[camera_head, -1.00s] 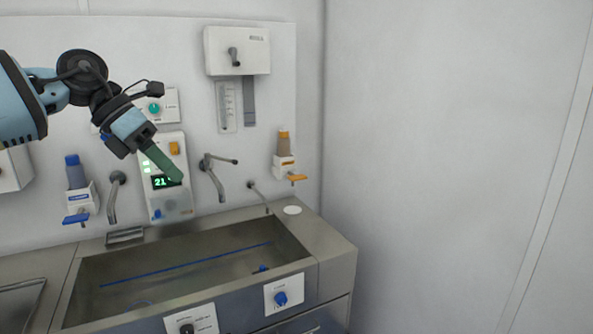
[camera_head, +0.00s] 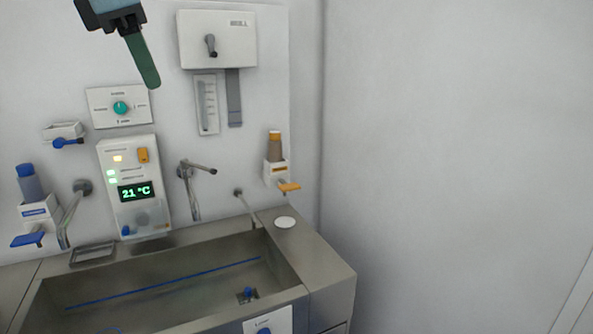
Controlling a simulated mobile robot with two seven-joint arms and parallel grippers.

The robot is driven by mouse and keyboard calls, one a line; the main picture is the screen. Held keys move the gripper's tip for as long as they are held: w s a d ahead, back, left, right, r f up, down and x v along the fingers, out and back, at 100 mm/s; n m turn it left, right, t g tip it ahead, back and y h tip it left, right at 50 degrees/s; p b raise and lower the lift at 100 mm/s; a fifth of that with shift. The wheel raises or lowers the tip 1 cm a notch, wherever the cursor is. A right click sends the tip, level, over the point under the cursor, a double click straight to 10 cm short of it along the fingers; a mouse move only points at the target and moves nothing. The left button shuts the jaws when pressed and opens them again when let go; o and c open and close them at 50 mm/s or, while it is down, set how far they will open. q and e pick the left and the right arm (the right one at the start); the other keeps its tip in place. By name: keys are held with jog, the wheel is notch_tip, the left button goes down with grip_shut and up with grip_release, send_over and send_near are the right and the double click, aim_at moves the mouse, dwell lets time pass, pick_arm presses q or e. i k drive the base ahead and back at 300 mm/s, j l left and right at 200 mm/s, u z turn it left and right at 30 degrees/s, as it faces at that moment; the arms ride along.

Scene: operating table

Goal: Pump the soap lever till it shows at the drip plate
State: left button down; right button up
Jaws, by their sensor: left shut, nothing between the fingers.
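A wall dispenser with a blue-capped bottle (camera_head: 29,182) and a blue lever (camera_head: 27,240) is at the far left. A second dispenser with an orange-capped bottle (camera_head: 275,147) and an orange lever (camera_head: 289,187) hangs at the right; I cannot read which holds soap. A round white plate (camera_head: 285,222) lies on the sink ledge below the orange lever, with no visible liquid on it. A shallow metal tray (camera_head: 92,253) sits on the back ledge at left. My left gripper (camera_head: 153,83), with green fingers, is shut and empty, high and apart from both levers. My right gripper is out of view.
A panel reading 21 °C (camera_head: 135,192), a dial box (camera_head: 120,107) and spouts (camera_head: 189,171) are on the wall. A white box with a grey lever (camera_head: 217,40) is above. The steel sink (camera_head: 200,300) is below; the right wall is bare.

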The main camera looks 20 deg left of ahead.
aim_at(285, 187)
jog(key=i+j, duration=0.15)
jog(key=i, duration=0.5)
jog(key=i+j, duration=0.1)
jog(key=i, duration=0.6)
